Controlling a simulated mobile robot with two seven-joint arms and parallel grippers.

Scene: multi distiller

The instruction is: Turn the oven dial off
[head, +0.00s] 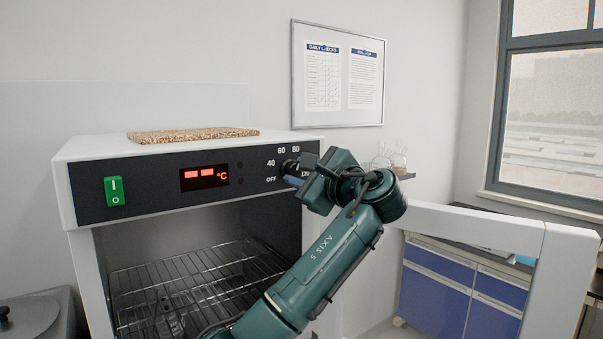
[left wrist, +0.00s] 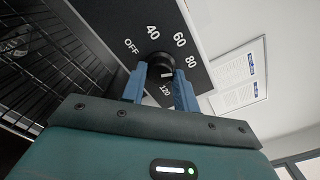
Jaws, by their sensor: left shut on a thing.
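The oven (head: 190,149) is a white cabinet with a black front panel. Its round black dial (head: 289,166) is at the right of the panel, ringed by OFF, 40, 60, 80 and 120; it also shows in the left wrist view (left wrist: 160,63). My left gripper (head: 293,180) is at the dial, partly hiding it in the head view. In the left wrist view its two blue fingers (left wrist: 160,86) are on either side of the dial, shut on it. A small white mark on the dial is on the side toward 120. My right gripper is not in view.
A green switch (head: 114,191) and a red display (head: 204,177) are left of the dial. Below, the oven is open with wire racks (head: 190,285). Its white door frame (head: 480,229) stands out at right. A cork mat (head: 193,135) lies on top.

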